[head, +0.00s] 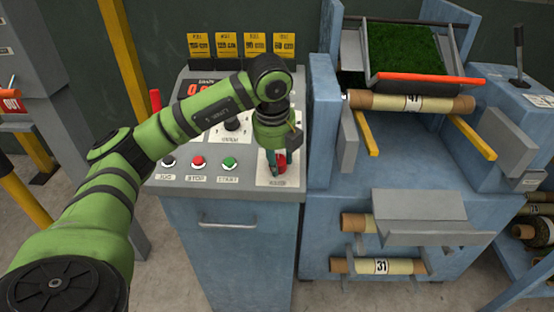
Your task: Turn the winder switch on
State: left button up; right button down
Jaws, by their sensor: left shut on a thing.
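The control panel (205,183) is a grey sloped top on a blue cabinet. My left gripper (275,170) points down at the panel's right front corner, over a pale labelled plate (264,182). It is shut on a small part with red showing between the fingers, which looks like the winder switch (282,160). The fingers hide most of that part, and I cannot tell which way it is set. The label under it is too small to read. My right gripper is not in view.
A white button (168,162), a red stop button (198,162) and a green start button (230,163) sit left of the gripper. A blue machine (318,130) stands close on the right, with a roll (410,102) and green turf (405,47).

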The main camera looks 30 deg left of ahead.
pick_arm(q)
jog(key=m, duration=0.4)
jog(key=shift+w+r+b, duration=0.2)
jog(key=shift+b, duration=0.1)
jog(key=m+y, duration=0.1)
jog(key=m, duration=0.3)
jog(key=shift+d+m+b, duration=0.1)
jog(key=shift+m+b, duration=0.2)
jog(key=shift+m, duration=0.1)
jog(key=o, duration=1.1)
jog(key=shift+f, duration=0.1)
jog(key=v, duration=1.2)
jog(key=shift+w+d, duration=0.1)
jog(key=shift+w, duration=0.15)
